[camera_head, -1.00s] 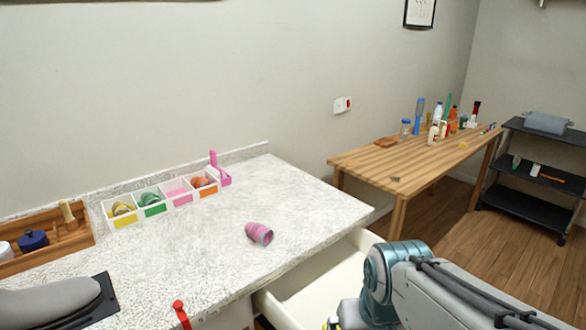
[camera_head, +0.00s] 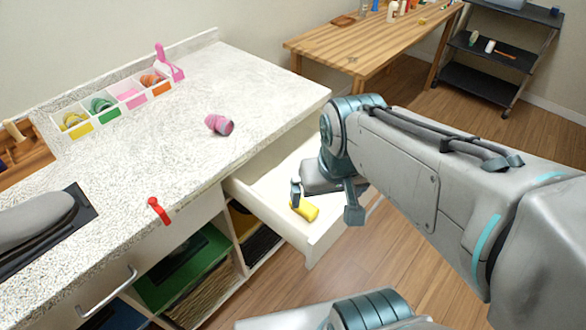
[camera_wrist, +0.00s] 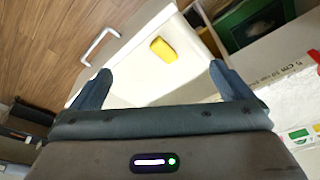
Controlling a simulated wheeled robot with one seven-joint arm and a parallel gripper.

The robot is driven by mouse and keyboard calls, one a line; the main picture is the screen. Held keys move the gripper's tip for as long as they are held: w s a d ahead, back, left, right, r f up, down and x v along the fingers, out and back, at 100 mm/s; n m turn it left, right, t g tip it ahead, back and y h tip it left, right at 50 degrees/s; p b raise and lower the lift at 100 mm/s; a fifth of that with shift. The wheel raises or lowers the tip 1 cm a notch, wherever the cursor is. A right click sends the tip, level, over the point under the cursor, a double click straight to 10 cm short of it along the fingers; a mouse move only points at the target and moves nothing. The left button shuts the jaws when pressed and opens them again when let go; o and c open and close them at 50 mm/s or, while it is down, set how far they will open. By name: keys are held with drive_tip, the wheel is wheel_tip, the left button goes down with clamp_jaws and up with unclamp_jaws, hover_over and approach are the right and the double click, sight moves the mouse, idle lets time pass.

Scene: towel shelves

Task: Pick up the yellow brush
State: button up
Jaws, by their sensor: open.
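The yellow brush (camera_head: 306,209) lies in the open white drawer (camera_head: 262,204); only a short yellow body shows, and no bristles are visible. It also shows in the wrist view (camera_wrist: 163,49), on the drawer floor beyond my fingertips and between their lines. My gripper (camera_head: 325,205) is open and empty, over the drawer and close to the brush in the head view. In the wrist view my two fingers (camera_wrist: 160,78) are spread wide, with a gap between them and the brush. I cannot tell the height gap exactly.
The drawer walls surround the brush, and the stone counter (camera_head: 180,150) borders the drawer. On it are a pink cup (camera_head: 219,125), a red item (camera_head: 158,210) and white bins (camera_head: 85,137). A wooden table (camera_head: 375,45) and dark cart (camera_head: 487,80) stand behind.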

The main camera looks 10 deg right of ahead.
idle(0.3)
drive_tip(key=m+g+b, duration=0.3)
drive_tip(key=m+b, duration=0.3)
drive_tip(key=m, duration=0.4)
hover_over(304, 204)
wheel_tip(304, 204, down, 11)
drive_tip(key=f, duration=0.2)
drive_tip(key=f+b, duration=0.1)
drive_tip(key=f, duration=0.5)
drive_tip(key=shift+w+d+f+b, duration=0.15)
drive_tip(key=shift+w+f+b, duration=0.05)
drive_tip(key=shift+w+b, duration=0.15)
drive_tip(key=f, duration=0.3)
drive_tip(key=f+b, duration=0.1)
drive_tip(key=f, duration=0.1)
drive_tip(key=shift+s+f, duration=0.1)
drive_tip(key=shift+s, duration=0.2)
drive_tip(key=c, duration=1.1)
drive_tip(key=shift+r+p, duration=0.95)
drive_tip(key=shift+r, duration=4.15)
